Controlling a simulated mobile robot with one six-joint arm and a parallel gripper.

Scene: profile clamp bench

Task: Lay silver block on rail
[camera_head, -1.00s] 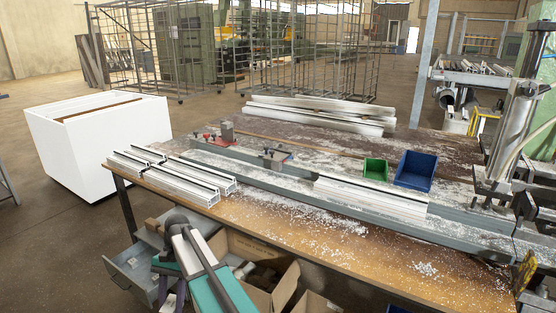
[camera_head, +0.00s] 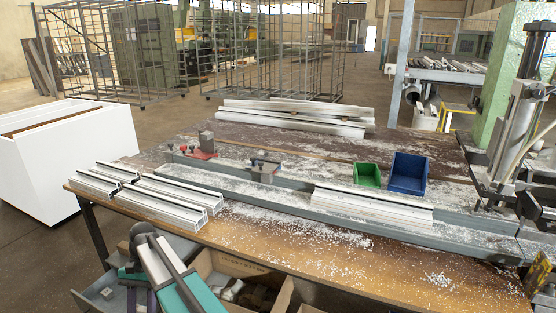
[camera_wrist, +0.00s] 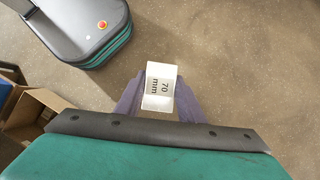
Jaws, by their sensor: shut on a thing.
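My gripper (camera_wrist: 160,92) is shut on a pale silver block (camera_wrist: 161,84) marked "70 mm", seen in the wrist view between its purple fingers. Bare floor shows beyond the block. In the head view my arm is low at the bottom left, in front of the bench, and the held block cannot be made out there. The long grey rail (camera_head: 330,212) runs along the bench top. White profile pieces (camera_head: 370,207) lie along its right part. A small grey block (camera_head: 206,142) stands by a red clamp at the rail's left end, and another (camera_head: 264,172) sits farther right.
Several silver profiles (camera_head: 150,195) lie at the bench's front left, and more (camera_head: 295,118) at the back. A green bin (camera_head: 367,174) and blue bin (camera_head: 408,174) stand behind the rail. Open cardboard boxes (camera_head: 245,285) are below the bench. Chips litter the front bench top.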

